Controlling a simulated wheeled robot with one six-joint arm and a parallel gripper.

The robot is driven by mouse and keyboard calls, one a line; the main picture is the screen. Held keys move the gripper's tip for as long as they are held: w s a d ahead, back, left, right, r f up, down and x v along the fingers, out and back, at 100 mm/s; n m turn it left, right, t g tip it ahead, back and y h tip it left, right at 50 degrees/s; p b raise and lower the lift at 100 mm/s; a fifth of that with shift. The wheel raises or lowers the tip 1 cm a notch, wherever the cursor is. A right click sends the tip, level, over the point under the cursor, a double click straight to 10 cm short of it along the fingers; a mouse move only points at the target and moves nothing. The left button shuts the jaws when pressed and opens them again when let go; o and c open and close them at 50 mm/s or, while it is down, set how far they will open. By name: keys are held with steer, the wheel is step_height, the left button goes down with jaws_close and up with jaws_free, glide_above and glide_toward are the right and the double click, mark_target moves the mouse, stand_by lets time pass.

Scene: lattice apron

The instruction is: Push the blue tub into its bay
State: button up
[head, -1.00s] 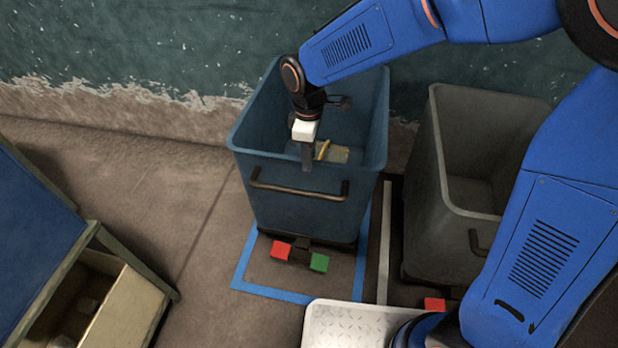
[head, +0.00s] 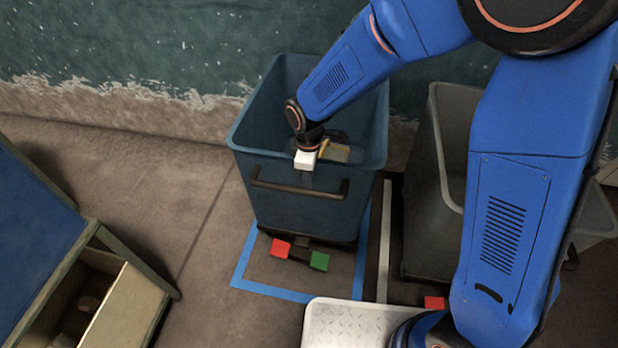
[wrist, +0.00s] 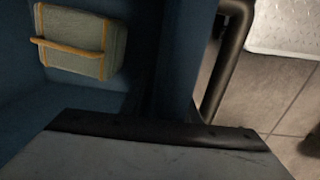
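The blue tub (head: 275,205) stands upright on the floor, its dark bar handle (head: 300,192) on the near side. A blue tape outline (head: 270,291) on the floor shows in front of and beside its base; the back of the outline is hidden by the tub. My gripper (head: 306,168) is at the tub's near rim, above the handle. Its fingertips are hidden in the head view. In the wrist view, a broad grey part of my gripper fills the bottom, close to the tub rim (wrist: 183,60) and handle (wrist: 230,50); contact and finger opening are unclear.
Red (head: 280,248) and green (head: 319,261) blocks sit at the tub's near base. A pale bag-like item (wrist: 80,42) lies inside the tub. A grey tub (head: 425,225) stands to the right, past a white floor stripe (head: 385,240). A blue-topped cabinet (head: 40,235) is at left.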

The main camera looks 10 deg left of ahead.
jaws_close()
stand_by(1.4)
